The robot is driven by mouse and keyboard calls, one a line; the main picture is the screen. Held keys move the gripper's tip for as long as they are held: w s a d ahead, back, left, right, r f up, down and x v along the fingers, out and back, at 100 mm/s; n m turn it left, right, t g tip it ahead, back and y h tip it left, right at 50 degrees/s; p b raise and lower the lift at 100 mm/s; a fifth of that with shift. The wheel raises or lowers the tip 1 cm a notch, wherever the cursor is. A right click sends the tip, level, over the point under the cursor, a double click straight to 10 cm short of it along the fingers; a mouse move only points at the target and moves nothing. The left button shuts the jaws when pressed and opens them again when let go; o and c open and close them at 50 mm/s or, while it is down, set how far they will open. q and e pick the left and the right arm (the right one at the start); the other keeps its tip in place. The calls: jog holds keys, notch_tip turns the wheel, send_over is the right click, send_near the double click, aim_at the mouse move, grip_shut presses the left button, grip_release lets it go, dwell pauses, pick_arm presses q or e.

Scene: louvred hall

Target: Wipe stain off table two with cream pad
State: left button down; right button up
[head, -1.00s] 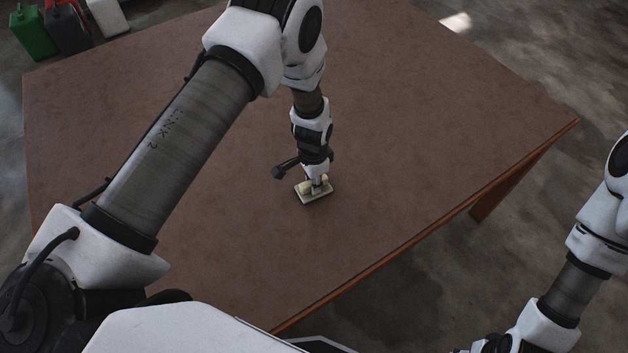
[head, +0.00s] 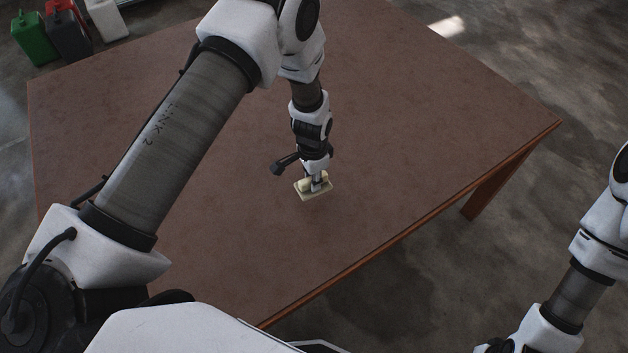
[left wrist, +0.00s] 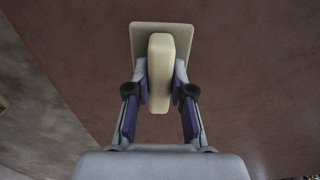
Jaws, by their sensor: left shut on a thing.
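The cream pad (head: 312,191) is a flat plate with a raised block handle, seen over the middle of the brown table (head: 420,110). My left gripper (head: 316,183) points down and is shut on the pad's handle. In the left wrist view the handle (left wrist: 160,75) sits between the two fingers, with the flat plate beyond it. I cannot tell whether the pad touches the table top. I see no stain on the visible table top; my left arm hides part of it. My right arm shows at the right edge, but its gripper is out of view.
A green can (head: 34,38), a dark grey can (head: 68,35) and a white can (head: 106,20) stand on the floor beyond the table's far left corner. The visible table top is otherwise bare. Open concrete floor lies to the right.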

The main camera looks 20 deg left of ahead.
pick_arm(q)
jog(key=shift+r+p, duration=0.55)
jog(key=shift+r, duration=0.6)
